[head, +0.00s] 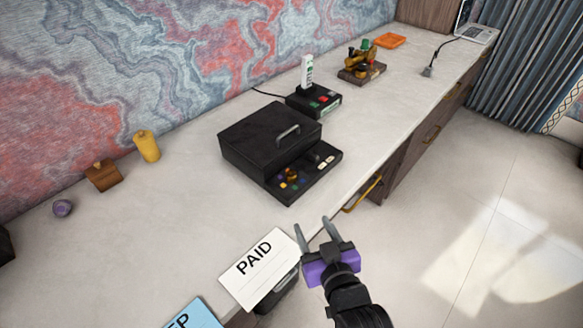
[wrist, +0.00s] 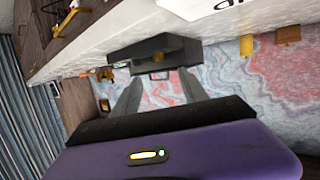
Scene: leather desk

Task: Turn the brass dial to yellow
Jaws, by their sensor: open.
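The brass dial (head: 291,174) sits on the low front panel of a black box (head: 268,135) on the counter. Small coloured marks surround it; a yellow mark (head: 283,185) shows at its front left. Which mark the dial points to is too small to tell. My gripper (head: 313,229) is open and empty, in front of the counter edge and apart from the box.
A PAID card (head: 258,268) stands left of my gripper, with a blue card (head: 196,315) nearer. A black button box (head: 314,100) and a brass device (head: 361,67) stand farther back. A yellow cylinder (head: 147,146) and wooden block (head: 103,176) are left. Drawer handles (head: 362,194) project from the counter front.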

